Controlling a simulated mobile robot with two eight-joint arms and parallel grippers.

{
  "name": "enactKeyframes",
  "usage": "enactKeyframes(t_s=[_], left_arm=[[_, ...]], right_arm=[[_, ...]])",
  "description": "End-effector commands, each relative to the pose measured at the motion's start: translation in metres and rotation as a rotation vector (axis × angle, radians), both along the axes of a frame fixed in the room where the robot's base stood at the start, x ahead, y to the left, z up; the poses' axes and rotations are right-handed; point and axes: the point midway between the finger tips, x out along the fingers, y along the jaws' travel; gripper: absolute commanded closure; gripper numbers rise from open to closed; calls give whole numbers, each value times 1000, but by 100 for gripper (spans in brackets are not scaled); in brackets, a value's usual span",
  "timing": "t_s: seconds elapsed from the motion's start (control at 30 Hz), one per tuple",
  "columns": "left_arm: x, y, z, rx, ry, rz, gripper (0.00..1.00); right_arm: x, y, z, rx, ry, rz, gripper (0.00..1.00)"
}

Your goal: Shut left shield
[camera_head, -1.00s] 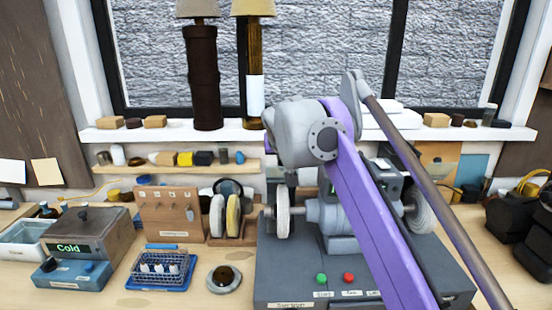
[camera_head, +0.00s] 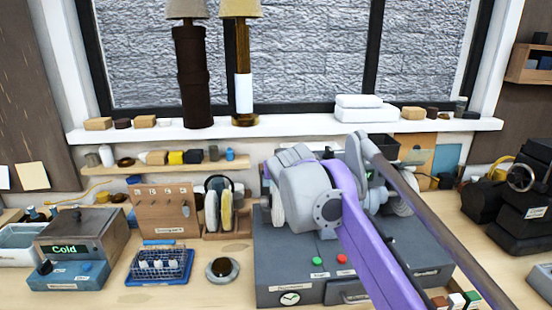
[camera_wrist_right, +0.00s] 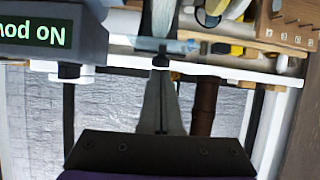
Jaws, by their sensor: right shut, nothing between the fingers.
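The bench grinder (camera_head: 290,270) stands at the centre of the table, with a green and a red button on its front. Its left wheel (camera_head: 277,207) is mostly behind my right arm's grey wrist in the head view. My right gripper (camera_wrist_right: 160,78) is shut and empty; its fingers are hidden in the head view. In the right wrist view its tips are close to a small black knob (camera_wrist_right: 161,62) below a pale translucent strip (camera_wrist_right: 165,45), which looks like the left shield. I cannot tell whether they touch, nor the shield's angle. My left gripper is out of view.
A pegboard stand (camera_head: 165,211) and a rack of discs (camera_head: 219,207) stand left of the grinder. A blue tray with a wire basket (camera_head: 160,266) and a round dish (camera_head: 222,270) lie in front. Two lamps (camera_head: 190,75) stand on the sill. A lit display (camera_wrist_right: 50,40) is near my right gripper.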

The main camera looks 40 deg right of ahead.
Motion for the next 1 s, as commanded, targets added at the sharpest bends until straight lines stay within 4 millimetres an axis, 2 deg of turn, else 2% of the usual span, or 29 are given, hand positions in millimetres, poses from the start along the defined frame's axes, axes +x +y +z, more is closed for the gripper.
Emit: enactKeyframes(t_s=[0.6, 1.0], left_arm=[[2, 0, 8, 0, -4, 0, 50], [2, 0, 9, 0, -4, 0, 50]], right_arm=[[-13, 9, -38, 4, 6, -2, 100], [-13, 9, -46, 5, 5, -1, 100]])
